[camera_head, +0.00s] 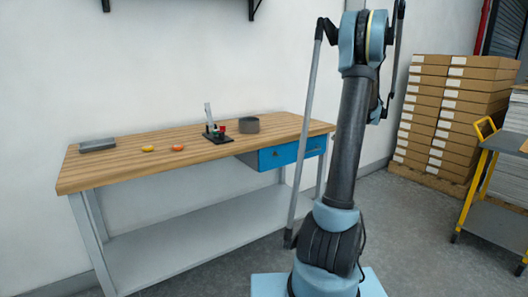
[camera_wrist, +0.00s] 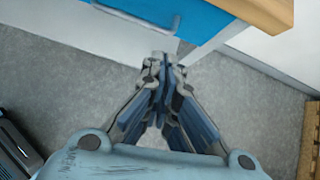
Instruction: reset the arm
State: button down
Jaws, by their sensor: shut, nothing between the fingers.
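My arm stands upright on its base in the head view, right of the wooden-topped workbench (camera_head: 110,168). Its upper end runs up to the top edge of the picture, and my gripper is not clearly seen there. In the wrist view my gripper (camera_wrist: 162,62) is shut with nothing between the fingers. Its fingertips point toward the bench's blue drawer (camera_wrist: 207,22), over the grey floor. The drawer also shows in the head view (camera_head: 292,153).
On the bench are a grey box (camera_head: 97,145), a yellow item (camera_head: 148,149), an orange item (camera_head: 178,148), a small black stand (camera_head: 217,136) and a grey round container (camera_head: 249,125). Stacked cartons (camera_head: 455,110) and a yellow-framed cart (camera_head: 478,170) stand at right.

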jog(key=s+a+r+n+g+h, duration=0.25)
jog(key=s+a+n, duration=1.15)
jog(key=s+a, duration=0.8)
jog(key=s+f+n, duration=0.4)
jog(key=s, duration=0.5)
jog(key=s+a+f+n+g+h, duration=0.1)
jog(key=s+f+n, duration=0.3)
jog(key=s, duration=0.4)
jog(key=s+f+n+g+h, duration=0.1)
jog(key=s+f+n, duration=0.3)
jog(key=s, duration=0.5)
jog(key=shift+s+a+f+n, duration=0.35)
jog(key=shift+n, duration=0.75)
jog(key=shift+g, duration=0.25)
jog(key=shift+w+f, duration=0.2)
jog(key=shift+w, duration=0.25)
jog(key=shift+s, duration=0.1)
